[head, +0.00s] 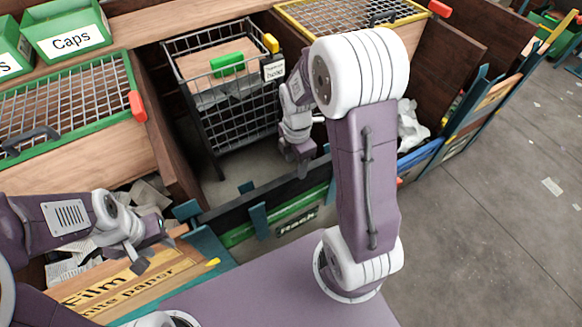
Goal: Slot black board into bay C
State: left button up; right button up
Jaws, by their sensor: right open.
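A long black board (268,200) stands on edge across the front of the bay that holds a wire cart. It lies above a green strip with a "Rack" label, among teal posts. I cannot tell whether it is fully seated. My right gripper (303,165) is open, just behind and above the board's right part; my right arm hides what lies at its right end. My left gripper (152,252) looks open and empty, over the paper-filled bay at left. No bay letter is readable, so I cannot tell which bay is C.
The wire cart (225,120) with cardboard and a green item stands behind the board. Mesh lids (65,100) cover other bays. Wooden dividers (165,140) flank the cart bay. Open floor (490,200) lies at right.

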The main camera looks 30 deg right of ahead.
aim_at(296, 179)
jog(key=shift+f, duration=0.15)
notch_tip(296, 179, down, 9)
jog(key=shift+r+b, duration=0.1)
jog(key=shift+b, duration=0.75)
grip_shut()
dwell(0.8)
jog(key=c, duration=0.9)
grip_release()
grip_shut()
